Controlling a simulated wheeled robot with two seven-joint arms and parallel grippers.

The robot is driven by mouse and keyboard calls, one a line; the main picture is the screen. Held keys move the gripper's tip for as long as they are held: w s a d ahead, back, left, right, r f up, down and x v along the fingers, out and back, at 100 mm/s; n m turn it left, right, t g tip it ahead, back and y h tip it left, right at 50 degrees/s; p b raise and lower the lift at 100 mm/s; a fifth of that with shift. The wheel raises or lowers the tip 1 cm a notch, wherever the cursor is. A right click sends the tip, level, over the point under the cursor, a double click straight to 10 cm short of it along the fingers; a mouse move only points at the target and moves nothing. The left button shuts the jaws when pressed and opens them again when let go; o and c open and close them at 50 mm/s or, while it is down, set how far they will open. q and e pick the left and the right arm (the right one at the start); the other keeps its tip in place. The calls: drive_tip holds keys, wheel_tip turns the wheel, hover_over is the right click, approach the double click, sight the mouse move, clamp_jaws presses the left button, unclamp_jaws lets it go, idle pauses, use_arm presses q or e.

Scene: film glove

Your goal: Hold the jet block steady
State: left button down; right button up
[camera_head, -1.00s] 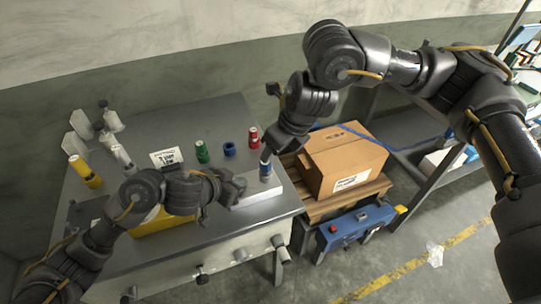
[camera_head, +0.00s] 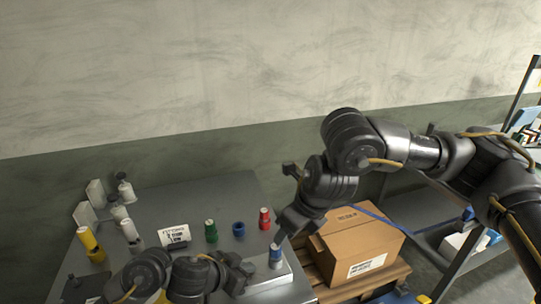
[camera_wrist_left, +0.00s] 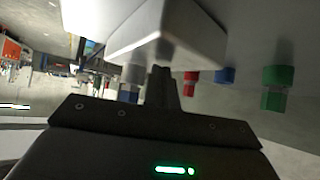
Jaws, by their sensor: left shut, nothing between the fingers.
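The jet block, a pale low block (camera_head: 268,284), lies near the front right of the grey table, with a blue fitting with a silver-grey body (camera_head: 275,256) upright on it. My left gripper (camera_head: 247,271) is shut and empty at the block's left end. In the left wrist view the shut fingers (camera_wrist_left: 162,78) point at the pale block (camera_wrist_left: 168,32), which appears upside down; whether they touch it I cannot tell. My right gripper (camera_head: 281,238) is just above the blue fitting, and its fingers are too dark and small to read.
Green (camera_head: 211,231), blue (camera_head: 239,229) and red (camera_head: 264,218) fittings stand behind the block near a white label card (camera_head: 174,236). Yellow (camera_head: 91,243) and white pieces stand at the left. A cardboard box (camera_head: 358,244) sits right of the table, with a shelf beyond.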

use_arm(q)
drive_tip(key=shift+r, duration=2.3)
drive_tip(key=shift+r, duration=1.55)
drive_tip(key=shift+r, duration=0.35)
drive_tip(key=v, duration=1.2)
